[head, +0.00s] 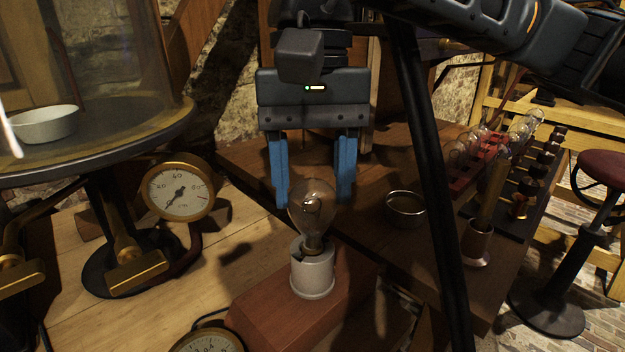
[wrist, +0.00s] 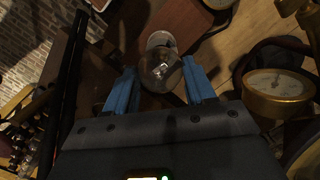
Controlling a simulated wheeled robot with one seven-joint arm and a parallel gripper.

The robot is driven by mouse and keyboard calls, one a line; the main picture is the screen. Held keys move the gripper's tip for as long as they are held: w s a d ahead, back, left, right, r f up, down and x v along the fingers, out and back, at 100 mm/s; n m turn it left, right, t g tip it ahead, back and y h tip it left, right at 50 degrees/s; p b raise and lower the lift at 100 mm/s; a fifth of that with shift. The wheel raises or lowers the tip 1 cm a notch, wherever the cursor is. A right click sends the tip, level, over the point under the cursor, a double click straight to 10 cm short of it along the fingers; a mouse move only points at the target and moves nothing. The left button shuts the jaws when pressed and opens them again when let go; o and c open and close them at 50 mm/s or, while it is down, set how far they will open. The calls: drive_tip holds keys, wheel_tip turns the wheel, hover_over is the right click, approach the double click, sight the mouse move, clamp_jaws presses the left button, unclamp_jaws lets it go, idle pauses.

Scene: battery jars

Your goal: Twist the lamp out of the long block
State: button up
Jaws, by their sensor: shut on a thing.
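The lamp (head: 311,207) is a clear glass bulb, upright in a pale grey socket (head: 312,273) on the long reddish-brown wooden block (head: 262,310). My gripper (head: 312,203) comes down from above with its two blue fingers on either side of the glass, shut on the bulb. In the wrist view the lamp (wrist: 163,75) lies between the fingers of my gripper (wrist: 161,78), with the pale socket (wrist: 160,40) beyond it. The lamp's base is still inside the socket, and its lower threads are hidden.
A brass gauge (head: 179,191) stands left of the block, and another gauge (head: 207,342) is at the front. A metal bowl (head: 405,207) is to the right. Further right are a red rack with bulbs (head: 476,160) and a stool (head: 603,170). A round stand with a glass jar (head: 100,130) fills the left.

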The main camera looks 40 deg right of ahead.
drive_tip(key=shift+f+n+b, duration=0.1)
drive_tip(key=shift+n+b, duration=0.45)
drive_tip(key=shift+n, duration=0.05)
drive_tip(key=shift+n+h+b, duration=0.3)
drive_tip(key=shift+n+b, duration=0.8)
drive_tip(key=shift+n, duration=0.8)
drive_tip(key=shift+r, duration=0.45)
drive_tip(key=shift+r+p, duration=0.35)
drive_tip(key=shift+r, duration=0.55)
drive_tip(key=shift+r+p, duration=1.55)
drive_tip(key=shift+r, duration=0.95)
drive_tip(key=shift+f, duration=0.1)
